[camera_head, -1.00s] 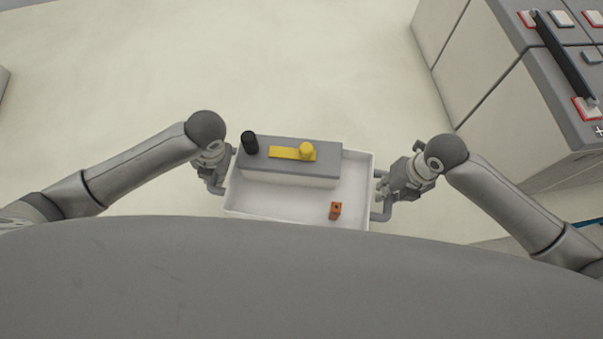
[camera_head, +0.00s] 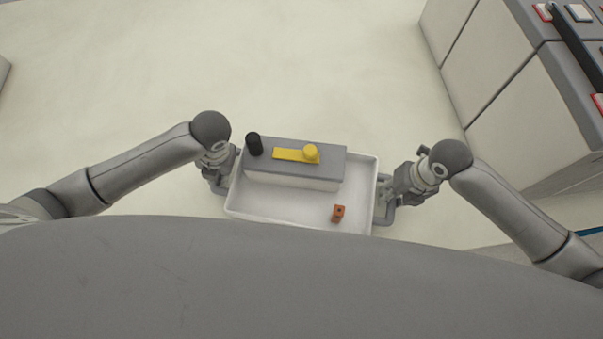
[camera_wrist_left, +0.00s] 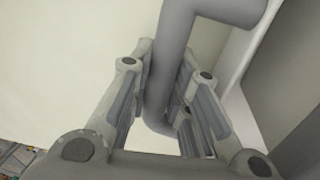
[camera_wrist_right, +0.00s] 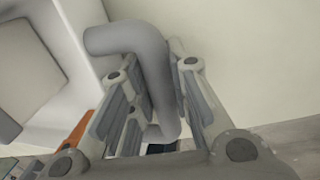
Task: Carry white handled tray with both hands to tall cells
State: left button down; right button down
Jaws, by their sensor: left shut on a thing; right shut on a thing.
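The white handled tray (camera_head: 300,209) is held level-looking in front of my body in the head view, above the pale floor. On it sits a grey-topped white block (camera_head: 329,160) with a black cylinder (camera_head: 254,145) and a yellow piece with a round knob (camera_head: 296,154). My left gripper (camera_head: 220,180) is shut on the tray's left grey handle (camera_wrist_left: 172,60). My right gripper (camera_head: 391,193) is shut on the right grey handle (camera_wrist_right: 146,55).
A row of white cabinets with grey tops (camera_head: 519,92) stands at the right, carrying red-and-white pads and a dark bar (camera_head: 577,45). The pale floor (camera_head: 300,60) ahead is clear. A grey edge shows at the far left.

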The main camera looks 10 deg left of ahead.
pick_arm(q)
jog(key=shift+f+b, duration=0.6)
jog(key=shift+f, duration=0.15)
pick_arm(e)
jog(key=shift+f, duration=0.7)
pick_arm(q)
jog(key=c, duration=1.3)
grip_release()
jog(key=shift+c, duration=0.2)
pick_arm(e)
jog(key=c, duration=1.3)
grip_release()
jog(key=shift+c, duration=0.2)
pick_arm(q)
jog(key=shift+r, duration=0.1)
pick_arm(e)
jog(key=shift+r, duration=0.3)
pick_arm(q)
notch_tip(320, 180, up, 12)
jog(key=d, duration=0.2)
jog(key=shift+f, duration=0.2)
pick_arm(e)
notch_tip(320, 180, up, 11)
jog(key=d, duration=0.2)
jog(key=shift+d, duration=0.15)
pick_arm(q)
jog(key=shift+s, duration=0.1)
pick_arm(e)
jog(key=shift+s+r, duration=0.1)
